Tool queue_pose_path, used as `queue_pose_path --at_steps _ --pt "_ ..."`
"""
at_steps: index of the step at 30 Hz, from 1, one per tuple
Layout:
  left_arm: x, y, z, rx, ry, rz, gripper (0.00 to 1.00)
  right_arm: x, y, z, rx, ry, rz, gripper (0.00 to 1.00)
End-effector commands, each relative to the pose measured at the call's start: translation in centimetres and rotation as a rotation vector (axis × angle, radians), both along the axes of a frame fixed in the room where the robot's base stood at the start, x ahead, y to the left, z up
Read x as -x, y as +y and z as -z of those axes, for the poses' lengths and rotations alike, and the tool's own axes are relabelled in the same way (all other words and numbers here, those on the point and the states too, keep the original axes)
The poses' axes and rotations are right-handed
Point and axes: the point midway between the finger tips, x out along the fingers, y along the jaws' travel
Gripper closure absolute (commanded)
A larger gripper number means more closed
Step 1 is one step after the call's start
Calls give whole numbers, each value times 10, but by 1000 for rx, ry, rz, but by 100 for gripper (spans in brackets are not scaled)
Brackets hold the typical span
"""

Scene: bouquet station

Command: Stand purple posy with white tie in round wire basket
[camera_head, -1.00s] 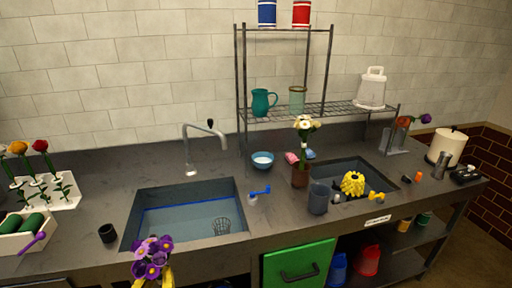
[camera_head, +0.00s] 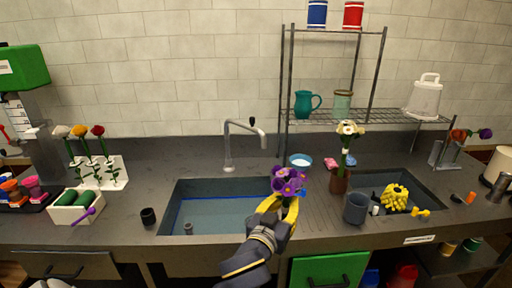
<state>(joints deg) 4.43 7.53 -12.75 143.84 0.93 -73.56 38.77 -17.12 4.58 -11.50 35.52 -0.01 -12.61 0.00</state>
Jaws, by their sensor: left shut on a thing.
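The purple posy (camera_head: 289,181) has several purple blooms. It is upright in my left gripper (camera_head: 281,208), whose yellow fingers are shut on it below the blooms. The stems and white tie are hidden by the fingers. The gripper and posy show in front of the right part of the left sink (camera_head: 205,212). The round wire basket does not show now; the earlier view had it in the right part of that sink, where my gripper and arm now cover the view. My right gripper is not in view.
A faucet (camera_head: 228,150) stands behind the sink. To the right are a brown vase (camera_head: 340,182) with white flowers and a grey cup (camera_head: 356,208). A small black cup (camera_head: 148,216) stands left of the sink. A wire shelf (camera_head: 385,115) rises behind.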

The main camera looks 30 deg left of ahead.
Motion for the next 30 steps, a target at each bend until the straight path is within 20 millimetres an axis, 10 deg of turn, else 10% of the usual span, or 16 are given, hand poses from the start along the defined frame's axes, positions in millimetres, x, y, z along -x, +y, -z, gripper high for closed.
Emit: queue_pose_path --at_steps 18,30 --pt "-123 124 -126 14 51 -446 100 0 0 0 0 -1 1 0" --pt "-148 183 -76 20 84 -676 100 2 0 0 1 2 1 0"
